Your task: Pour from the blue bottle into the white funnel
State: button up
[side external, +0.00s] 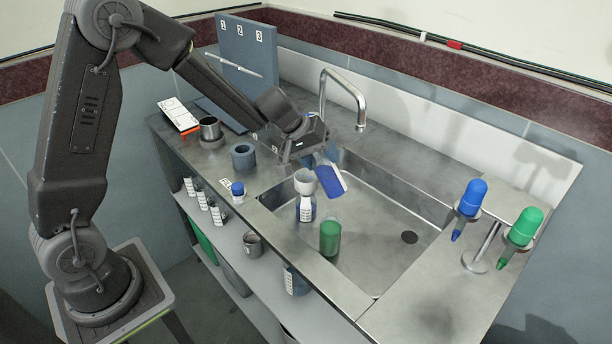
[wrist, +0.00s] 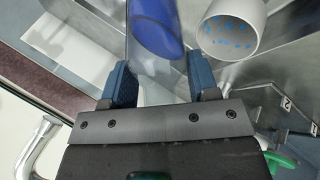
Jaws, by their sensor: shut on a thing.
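My gripper (side external: 318,156) is shut on the blue bottle (side external: 331,181), which is strongly tilted over the sink. The wrist view shows the gripper's two blue fingers (wrist: 161,80) on either side of the bottle (wrist: 157,25); its far end is cut off by the frame. In the wrist view the funnel (wrist: 229,30) is to the right of the bottle, with several small blue bits inside. I cannot tell whether bottle and funnel touch.
A green container (side external: 330,238) stands in front of the funnel. A curved faucet (side external: 343,84) rises behind the gripper. A stand holds blue (side external: 470,200) and green (side external: 523,228) droppers at the right. A grey cup (side external: 243,157) and small blue-capped bottle (side external: 238,191) stand left.

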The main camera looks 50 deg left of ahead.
jog(key=shift+s+a+r+h, duration=0.1)
jog(key=shift+a+r+h, duration=0.25)
jog(key=shift+h, duration=0.15)
jog(key=shift+f+t+h, duration=0.3)
jog(key=shift+f+h, duration=0.15)
jog(key=shift+h, duration=0.15)
jog(key=shift+a, duration=0.1)
jog(key=shift+r+n+t+h+p, duration=0.2)
jog(key=shift+n+t+h, duration=0.1)
jog(key=shift+h, duration=0.5)
jog(key=shift+r+n+t+h+p, duration=0.1)
jog(key=shift+n+t+h+p, duration=0.15)
jog(key=shift+h, duration=0.55)
dwell(3.0)
jog(key=shift+f+n+t+h+p, duration=0.25)
jog(key=shift+f+h+p, duration=0.15)
jog(key=shift+f+h, duration=0.15)
dwell(1.6)
